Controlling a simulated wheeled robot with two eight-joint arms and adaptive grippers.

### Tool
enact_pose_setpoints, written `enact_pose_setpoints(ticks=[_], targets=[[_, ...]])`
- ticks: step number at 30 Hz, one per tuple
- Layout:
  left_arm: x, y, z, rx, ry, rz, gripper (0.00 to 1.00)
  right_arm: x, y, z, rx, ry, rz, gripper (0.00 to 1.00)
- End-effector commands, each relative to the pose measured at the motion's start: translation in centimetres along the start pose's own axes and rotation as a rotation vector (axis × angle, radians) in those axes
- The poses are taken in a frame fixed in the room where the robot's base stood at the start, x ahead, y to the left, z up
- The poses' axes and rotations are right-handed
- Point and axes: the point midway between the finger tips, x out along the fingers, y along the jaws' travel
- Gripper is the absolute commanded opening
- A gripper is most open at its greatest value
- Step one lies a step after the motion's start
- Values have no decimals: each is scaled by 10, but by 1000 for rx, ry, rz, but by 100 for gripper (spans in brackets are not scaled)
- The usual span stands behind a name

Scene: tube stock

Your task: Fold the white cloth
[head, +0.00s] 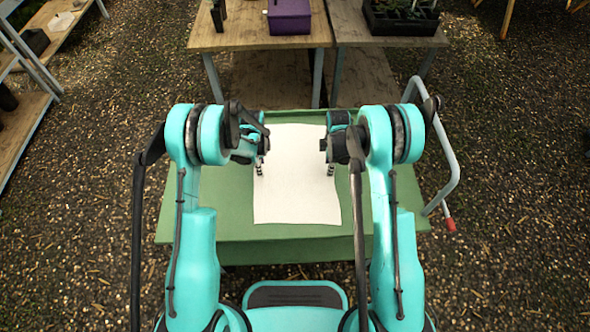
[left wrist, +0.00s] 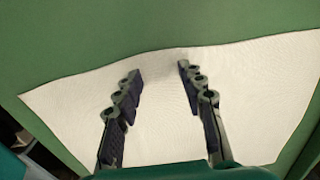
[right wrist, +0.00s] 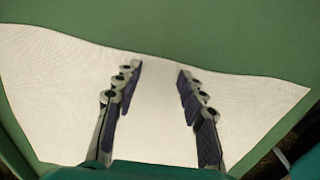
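The white cloth (head: 297,188) lies spread out flat on the green table top, with its near edge toward me. My left gripper (head: 260,168) is over the cloth's left edge, and my right gripper (head: 330,168) is over its right edge. In the left wrist view the cloth (left wrist: 250,80) lies beneath the left gripper (left wrist: 158,72), whose fingers are apart with nothing between them but cloth below. The right wrist view shows the cloth (right wrist: 60,90) under the right gripper (right wrist: 160,70), also with fingers apart. Whether the fingertips touch the cloth I cannot tell.
The green table (head: 400,222) has bare room on both sides of the cloth. A metal handle (head: 447,150) stands at its right. Wooden tables beyond hold a purple box (head: 289,17) and a black plant tray (head: 401,20). A wooden shelf (head: 22,130) is at the far left.

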Motion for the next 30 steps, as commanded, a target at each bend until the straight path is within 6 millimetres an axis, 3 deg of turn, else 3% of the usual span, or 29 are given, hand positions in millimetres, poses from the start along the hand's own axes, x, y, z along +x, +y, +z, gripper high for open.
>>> enact_pose_setpoints(ticks=[3,12,30], targets=[[1,0,0,0,0,0,38,0,0,0,0,0,0,39],[3,0,0,0,0,0,0,2,0,0,0,0,0,0],[4,0,0,0,0,0,0,3,0,0,0,0,0,0]])
